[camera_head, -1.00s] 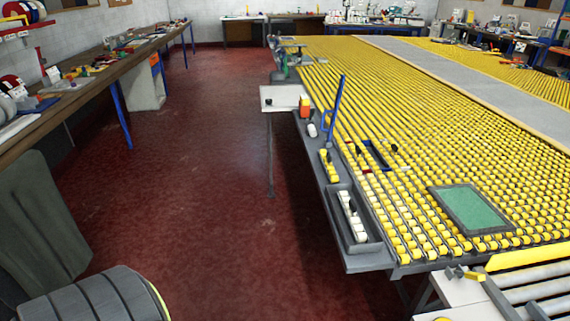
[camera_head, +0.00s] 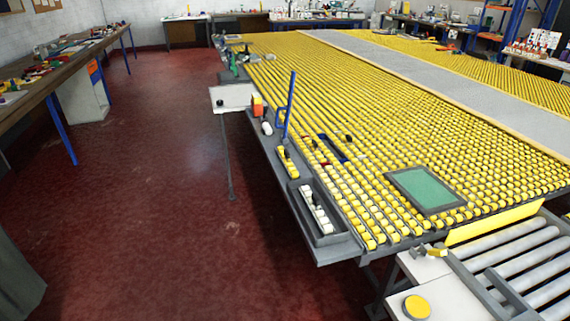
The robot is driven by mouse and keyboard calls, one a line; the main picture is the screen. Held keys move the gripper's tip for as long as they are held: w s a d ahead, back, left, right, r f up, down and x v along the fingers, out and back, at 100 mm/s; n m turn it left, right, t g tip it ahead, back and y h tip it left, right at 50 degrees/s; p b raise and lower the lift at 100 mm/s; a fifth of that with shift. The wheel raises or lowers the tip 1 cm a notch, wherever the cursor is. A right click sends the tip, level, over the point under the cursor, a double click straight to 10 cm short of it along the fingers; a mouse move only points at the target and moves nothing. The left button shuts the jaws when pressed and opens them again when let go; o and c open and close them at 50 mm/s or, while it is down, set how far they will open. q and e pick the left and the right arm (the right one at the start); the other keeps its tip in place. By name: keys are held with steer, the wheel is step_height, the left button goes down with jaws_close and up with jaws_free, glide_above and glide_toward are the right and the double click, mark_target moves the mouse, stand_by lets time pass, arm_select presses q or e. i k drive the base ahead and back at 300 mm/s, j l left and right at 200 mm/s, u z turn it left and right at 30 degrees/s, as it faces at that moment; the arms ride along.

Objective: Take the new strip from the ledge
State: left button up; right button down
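A grey ledge (camera_head: 335,252) runs along the left edge of the large yellow roller table (camera_head: 400,130). At its near end is a dark tray (camera_head: 344,236) with a row of white pieces (camera_head: 316,208). Farther along lie a yellow piece (camera_head: 287,161) and a small white cylinder (camera_head: 267,128). I cannot tell which thing, if any, is the new strip. Neither of my grippers is in view.
An upright blue bar (camera_head: 291,105) and a white panel (camera_head: 232,97) stand by the ledge. A green pad (camera_head: 426,189) lies on the rollers. Grey rollers (camera_head: 520,255) are at near right. Red floor (camera_head: 150,200) is open left of the ledge.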

mark_target(287, 158)
steer(key=i+j, duration=0.8)
steer(key=j, duration=0.15)
steer(key=z, duration=0.05)
